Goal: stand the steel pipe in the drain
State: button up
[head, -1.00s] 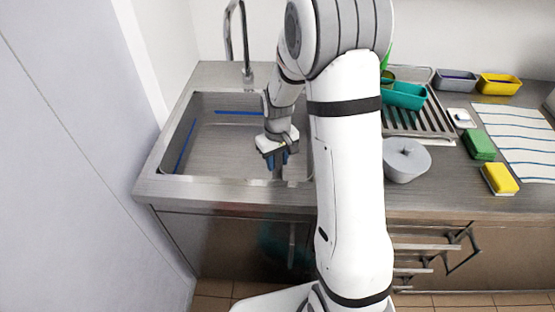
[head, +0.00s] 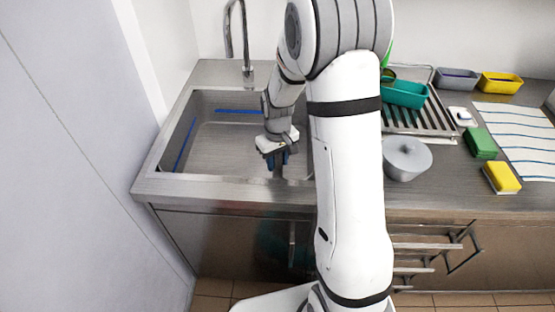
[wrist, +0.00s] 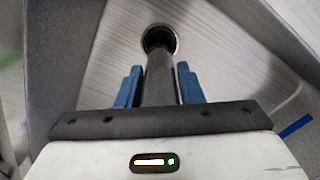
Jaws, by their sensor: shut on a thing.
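My gripper (head: 276,160) is low inside the sink at its front right. In the wrist view its blue fingers (wrist: 159,70) are on either side of the dark grey steel pipe (wrist: 160,87), shut on it. The pipe runs away from the fingers toward the drain (wrist: 160,33), a round dark hole with a bright rim in the sink floor. The pipe's far end overlaps the hole in this view. I cannot tell how deep it sits, or whether it touches the rim. In the head view the drain is hidden and little of the pipe shows.
The steel sink (head: 165,150) has walls close around my gripper. A faucet (head: 246,45) stands behind it.

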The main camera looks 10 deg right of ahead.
jog(key=shift+f, duration=0.25)
jog(key=o, duration=0.6)
jog(key=shift+r, duration=0.1)
jog(key=shift+r+p, duration=3.6)
jog(key=shift+r, duration=1.85)
